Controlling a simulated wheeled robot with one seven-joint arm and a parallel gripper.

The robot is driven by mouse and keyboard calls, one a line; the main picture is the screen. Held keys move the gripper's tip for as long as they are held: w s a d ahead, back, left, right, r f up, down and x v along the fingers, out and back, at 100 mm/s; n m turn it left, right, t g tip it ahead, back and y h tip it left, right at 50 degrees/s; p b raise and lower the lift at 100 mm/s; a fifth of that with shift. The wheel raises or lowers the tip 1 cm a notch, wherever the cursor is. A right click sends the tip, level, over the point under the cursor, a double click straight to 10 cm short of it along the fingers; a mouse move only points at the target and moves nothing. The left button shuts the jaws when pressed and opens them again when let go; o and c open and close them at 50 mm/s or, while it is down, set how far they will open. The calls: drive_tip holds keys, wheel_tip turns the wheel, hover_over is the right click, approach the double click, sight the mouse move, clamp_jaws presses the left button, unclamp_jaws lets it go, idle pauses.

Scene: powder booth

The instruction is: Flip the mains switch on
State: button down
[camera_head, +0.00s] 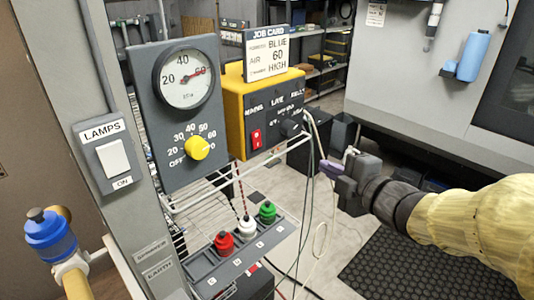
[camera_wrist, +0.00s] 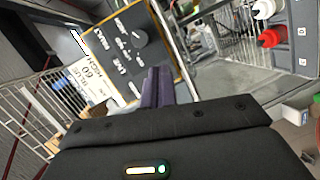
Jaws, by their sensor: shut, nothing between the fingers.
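The yellow control box (camera_head: 232,115) has a dark front panel and hangs on the wire rack. A red rocker switch (camera_head: 257,139) sits at the left of its panel, under a small label that seems to read MAINS. I cannot tell which way the rocker is tipped. My gripper (camera_head: 328,168) is to the right of the box and apart from it, with its purple fingers shut and empty. In the wrist view, the shut fingers (camera_wrist: 157,86) stand in front of the tilted panel (camera_wrist: 128,55) with its dark knob; the red rocker cannot be made out there.
A gauge panel with a yellow knob (camera_head: 197,148) is left of the box. A LAMPS switch (camera_head: 113,158) is on the grey post. A job card (camera_head: 267,54) stands on the box. Cables (camera_head: 318,190) hang beside my gripper. Red, white and green-topped bottles (camera_head: 246,227) stand in a rack below.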

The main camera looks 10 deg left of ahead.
sight(258, 147)
drive_tip(key=s+a+n+y, duration=0.1)
drive_tip(key=s+a+r+n+g+y, duration=0.1)
drive_tip(key=n, duration=0.1)
drive_tip(key=s+a+n+g+y, duration=0.1)
drive_tip(key=n, duration=0.1)
drive_tip(key=shift+s+a+r, duration=0.1)
drive_tip(key=shift+s+r, duration=0.05)
drive_tip(key=shift+r, duration=0.25)
drive_tip(key=p+x, duration=0.4)
drive_tip(key=x, duration=0.9)
drive_tip(key=shift+a+r, duration=0.1)
drive_tip(key=shift+a, duration=0.25)
drive_tip(key=shift+w+a, duration=0.15)
drive_tip(key=shift+w, duration=0.15)
drive_tip(key=shift+f, duration=0.3)
